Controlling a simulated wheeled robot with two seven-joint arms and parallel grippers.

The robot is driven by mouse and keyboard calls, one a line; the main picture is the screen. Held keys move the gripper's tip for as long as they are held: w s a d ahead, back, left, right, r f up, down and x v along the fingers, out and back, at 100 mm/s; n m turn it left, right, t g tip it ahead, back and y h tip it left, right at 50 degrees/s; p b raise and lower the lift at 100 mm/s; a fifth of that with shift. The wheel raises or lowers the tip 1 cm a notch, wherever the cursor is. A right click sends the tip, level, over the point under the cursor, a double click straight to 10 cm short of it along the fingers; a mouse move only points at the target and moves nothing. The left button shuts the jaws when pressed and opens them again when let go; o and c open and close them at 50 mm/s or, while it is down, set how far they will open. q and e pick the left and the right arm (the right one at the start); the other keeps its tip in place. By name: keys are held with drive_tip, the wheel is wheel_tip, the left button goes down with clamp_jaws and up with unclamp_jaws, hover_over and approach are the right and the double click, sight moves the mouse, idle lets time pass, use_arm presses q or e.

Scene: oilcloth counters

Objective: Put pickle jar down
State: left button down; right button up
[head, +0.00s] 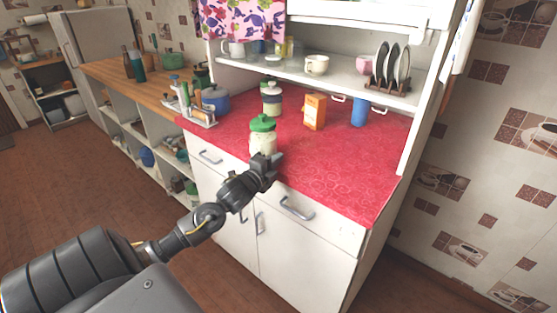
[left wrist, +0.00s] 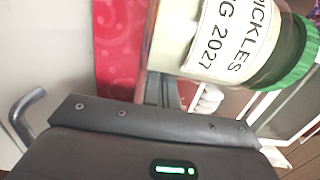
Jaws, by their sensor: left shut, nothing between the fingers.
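The pickle jar (head: 263,139) has a green lid and a pale body. It stands upright on the red oilcloth counter (head: 345,165), close to the front edge. In the left wrist view the jar (left wrist: 232,40) appears large and sideways, its white label reading "PICKLES" and "2027". My left gripper (head: 271,161) is at the counter's front edge, just in front of the jar's lower part. It is shut and empty; the fingers (left wrist: 163,90) show beside the jar in the wrist view. Whether they touch it I cannot tell. My right gripper is not in view.
Behind the jar stand another jar (head: 271,99), an orange carton (head: 314,111) and a blue cup (head: 359,111). A blue pot (head: 215,98) is at the left. A shelf with a plate rack (head: 390,85) overhangs the back. The counter's right front is clear.

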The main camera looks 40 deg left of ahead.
use_arm(q)
drive_tip(key=shift+s+a, duration=0.3)
drive_tip(key=shift+a, duration=0.3)
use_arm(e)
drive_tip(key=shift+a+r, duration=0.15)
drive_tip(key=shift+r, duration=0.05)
use_arm(q)
drive_tip(key=shift+w+d, duration=0.1)
